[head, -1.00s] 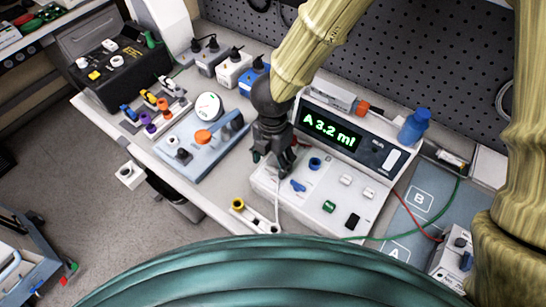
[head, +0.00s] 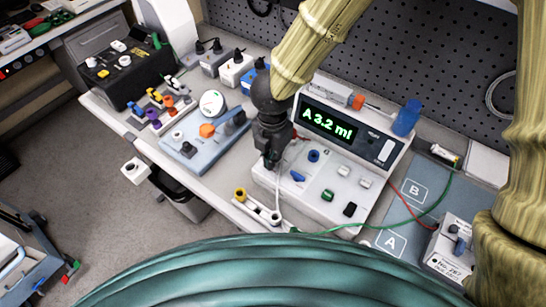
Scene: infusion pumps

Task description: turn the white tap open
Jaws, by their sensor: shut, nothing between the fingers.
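My gripper (head: 270,162) is shut and empty. It points down at the left edge of the white pump (head: 265,180), whose screen reads "A 3.2 ml". I cannot tell whether its tips touch anything. No part is clearly recognisable as the white tap. Two small white controls (head: 344,170) are on the pump's panel, to the right of my gripper. A pale strip (head: 257,210) with a yellow ring lies in front of the pump, below my gripper, and its white end is too small to make out. My gripper hides the panel's upper left corner.
A blue lever (head: 297,176), a blue knob (head: 313,155), a green button (head: 328,195) and a black switch (head: 350,209) share the panel. A light blue device (head: 190,155) stands left. Green and red wires cross to the right over the blue-grey mat (head: 415,190).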

